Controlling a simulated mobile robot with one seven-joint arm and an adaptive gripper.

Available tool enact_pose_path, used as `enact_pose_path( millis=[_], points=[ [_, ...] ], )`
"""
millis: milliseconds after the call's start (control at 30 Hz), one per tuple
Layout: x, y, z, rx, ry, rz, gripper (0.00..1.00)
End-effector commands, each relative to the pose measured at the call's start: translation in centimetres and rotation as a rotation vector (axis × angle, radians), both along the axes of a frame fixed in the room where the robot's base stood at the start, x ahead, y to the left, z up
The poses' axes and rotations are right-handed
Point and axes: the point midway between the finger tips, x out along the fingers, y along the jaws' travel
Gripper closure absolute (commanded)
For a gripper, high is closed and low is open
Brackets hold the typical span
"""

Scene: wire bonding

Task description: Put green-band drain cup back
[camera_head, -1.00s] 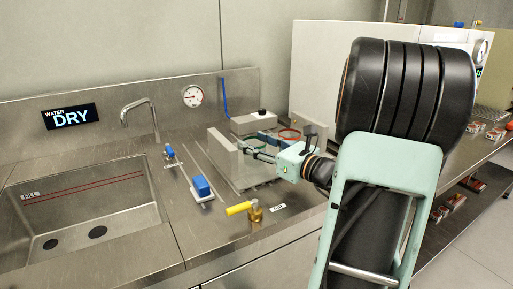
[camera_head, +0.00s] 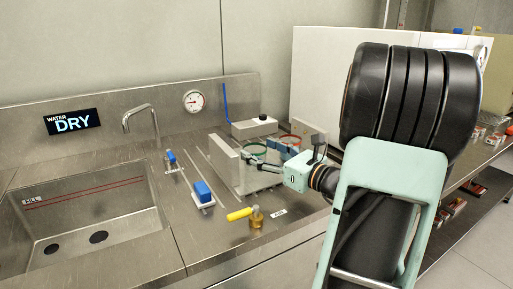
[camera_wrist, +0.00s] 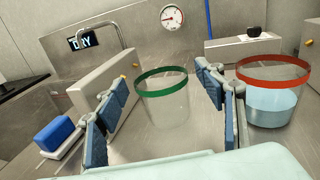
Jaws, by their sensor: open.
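The green-band drain cup (camera_wrist: 164,103) is clear with a green rim and stands upright on the metal counter, empty as far as I can see. It also shows in the head view by its green rim (camera_head: 262,152). My gripper (camera_wrist: 163,82) is open, with one blue-padded finger on each side of the cup. Gaps show between the pads and the cup wall, and nothing looks gripped. In the head view my gripper (camera_head: 268,152) reaches in from the right, low among the metal blocks. Its wrist and fingers partly hide the cup there.
A red-band cup (camera_wrist: 270,98) holding clear liquid stands close to the right finger. The yellow-handled valve (camera_head: 256,216) is in front. The sink (camera_head: 80,215) is at left.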

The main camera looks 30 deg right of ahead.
Motion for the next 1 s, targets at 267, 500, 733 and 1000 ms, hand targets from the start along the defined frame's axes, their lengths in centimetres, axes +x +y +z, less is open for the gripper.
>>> enact_pose_path(
  millis=[267, 500, 733, 1000],
  points=[
    [-6.0, -1.4, 0.3, 0.000, 0.001, -0.004, 0.37],
    [-9.2, -2.0, 0.2, 0.000, 0.000, -0.002, 0.37],
    [-9.9, -2.0, 0.1, -0.001, 0.000, 0.000, 0.37],
    [-9.8, -2.0, 0.1, -0.001, 0.000, 0.000, 0.37]
  ],
)
